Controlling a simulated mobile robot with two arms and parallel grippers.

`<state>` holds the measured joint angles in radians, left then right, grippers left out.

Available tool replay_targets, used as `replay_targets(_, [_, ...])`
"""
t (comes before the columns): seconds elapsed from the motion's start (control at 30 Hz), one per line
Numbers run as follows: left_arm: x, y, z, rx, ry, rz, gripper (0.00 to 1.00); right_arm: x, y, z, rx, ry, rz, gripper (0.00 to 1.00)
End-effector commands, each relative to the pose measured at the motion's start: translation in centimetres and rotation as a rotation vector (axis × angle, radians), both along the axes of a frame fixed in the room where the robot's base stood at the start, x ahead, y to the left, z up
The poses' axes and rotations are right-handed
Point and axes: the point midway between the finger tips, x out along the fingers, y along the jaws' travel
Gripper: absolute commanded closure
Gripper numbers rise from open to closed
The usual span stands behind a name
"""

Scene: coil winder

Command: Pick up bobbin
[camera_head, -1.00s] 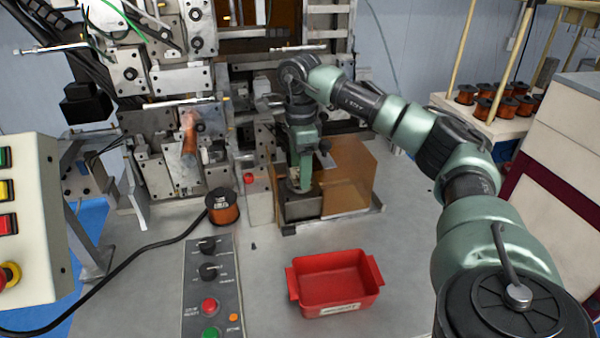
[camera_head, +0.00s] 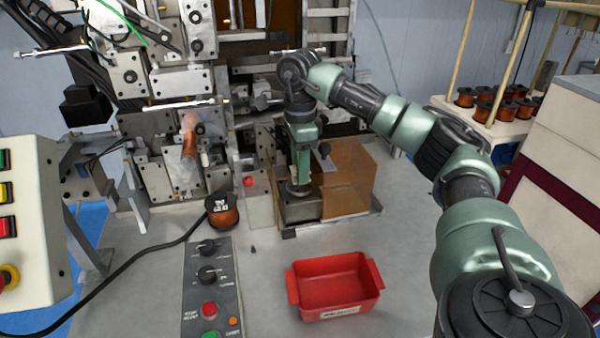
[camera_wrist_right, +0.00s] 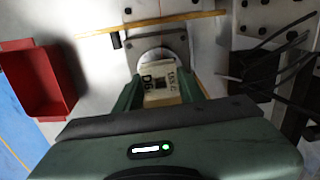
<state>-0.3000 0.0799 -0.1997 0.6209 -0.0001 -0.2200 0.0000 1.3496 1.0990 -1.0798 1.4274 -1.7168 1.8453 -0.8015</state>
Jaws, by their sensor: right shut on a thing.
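My right gripper (camera_head: 300,186) reaches down over the metal block (camera_head: 301,209) beside the amber guard on the bench. In the right wrist view its green fingers (camera_wrist_right: 161,88) are shut on a pale bobbin (camera_wrist_right: 161,77) with dark printed letters. A round metal seat (camera_wrist_right: 157,58) shows just beyond the bobbin; I cannot tell whether they touch. In the head view the bobbin is mostly hidden by the fingers. My left gripper is out of view.
A red tray (camera_head: 334,285) stands on the front of the bench; it also shows in the right wrist view (camera_wrist_right: 46,82). A copper-wound spool (camera_head: 222,212) stands left of the block. A control panel (camera_head: 212,295) and amber guard (camera_head: 347,175) flank the open bench space.

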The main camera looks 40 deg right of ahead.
Motion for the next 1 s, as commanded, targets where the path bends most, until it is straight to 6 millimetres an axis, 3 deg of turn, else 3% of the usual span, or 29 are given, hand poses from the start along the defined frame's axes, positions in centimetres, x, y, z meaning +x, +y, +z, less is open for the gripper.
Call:
replay_targets(0.17, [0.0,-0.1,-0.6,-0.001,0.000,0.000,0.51,0.2,0.1,3.3,0.002,-0.007,0.001,0.99])
replay_targets(0.3, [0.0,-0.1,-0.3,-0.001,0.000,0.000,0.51,0.1,0.1,7.2,0.001,-0.007,0.001,0.99])
replay_targets(0.4, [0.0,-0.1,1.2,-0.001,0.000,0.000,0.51,0.1,0.0,10.4,-0.002,-0.007,0.000,0.99])
replay_targets(0.6, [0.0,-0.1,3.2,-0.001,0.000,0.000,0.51,0.1,0.0,15.1,-0.001,-0.005,0.000,0.99])
replay_targets(0.8, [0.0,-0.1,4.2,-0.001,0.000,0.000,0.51,0.1,0.0,17.8,0.000,-0.002,0.001,0.99])
replay_targets(1.0, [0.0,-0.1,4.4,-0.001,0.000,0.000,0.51,0.0,0.0,18.5,0.000,-0.001,0.001,0.99])
